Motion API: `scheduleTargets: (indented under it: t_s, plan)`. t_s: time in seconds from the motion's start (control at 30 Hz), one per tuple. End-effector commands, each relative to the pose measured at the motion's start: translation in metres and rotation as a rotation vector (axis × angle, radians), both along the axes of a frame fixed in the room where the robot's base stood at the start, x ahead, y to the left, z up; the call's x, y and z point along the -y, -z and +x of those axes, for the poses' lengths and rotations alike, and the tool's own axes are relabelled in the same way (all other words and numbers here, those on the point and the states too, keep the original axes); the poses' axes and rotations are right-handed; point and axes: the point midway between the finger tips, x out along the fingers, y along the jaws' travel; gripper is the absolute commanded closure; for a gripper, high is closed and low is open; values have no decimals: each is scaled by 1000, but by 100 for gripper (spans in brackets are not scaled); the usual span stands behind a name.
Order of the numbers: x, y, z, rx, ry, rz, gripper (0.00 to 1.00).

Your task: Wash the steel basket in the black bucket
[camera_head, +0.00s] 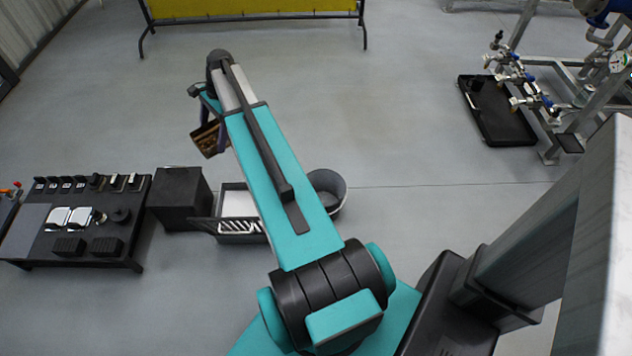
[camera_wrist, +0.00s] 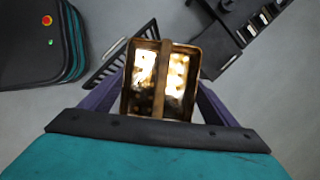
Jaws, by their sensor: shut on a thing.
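The steel basket (camera_head: 207,141) hangs from my gripper (camera_head: 208,117) over open floor at the upper left of the head view. It looks brownish and box-shaped. In the wrist view the basket (camera_wrist: 183,80) is seen from above, with a bar across its middle and bright patches with dark spots inside. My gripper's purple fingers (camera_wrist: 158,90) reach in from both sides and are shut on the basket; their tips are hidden. The black bucket (camera_head: 330,190) is round, stands on the floor right of my arm, and is partly hidden by it. It is not in the wrist view.
A black tub (camera_head: 237,239) with a slatted rack (camera_head: 203,226) stands left of my arm, beside a black box (camera_head: 181,195). A low black table (camera_head: 128,250) holds several small parts. A black tray (camera_head: 508,122) lies by a pipe skid at right. The middle floor is clear.

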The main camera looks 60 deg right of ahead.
Motion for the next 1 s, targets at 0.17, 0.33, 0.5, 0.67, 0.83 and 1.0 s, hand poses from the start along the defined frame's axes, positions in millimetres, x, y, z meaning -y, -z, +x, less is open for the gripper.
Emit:
scheduleTargets:
  t_s: [0.17, 0.33, 0.5, 0.67, 0.83, 1.0]
  plan:
    - [40, 55, -16, 0, 132, 2, 44]
    - [75, 98, -33, 1, 255, 2, 44]
    - [110, 142, -53, 1, 377, 4, 44]
    - [141, 182, -74, 3, 496, 5, 44]
    - [172, 225, -99, 4, 619, 9, 44]
    - [202, 268, -125, 5, 744, 12, 44]
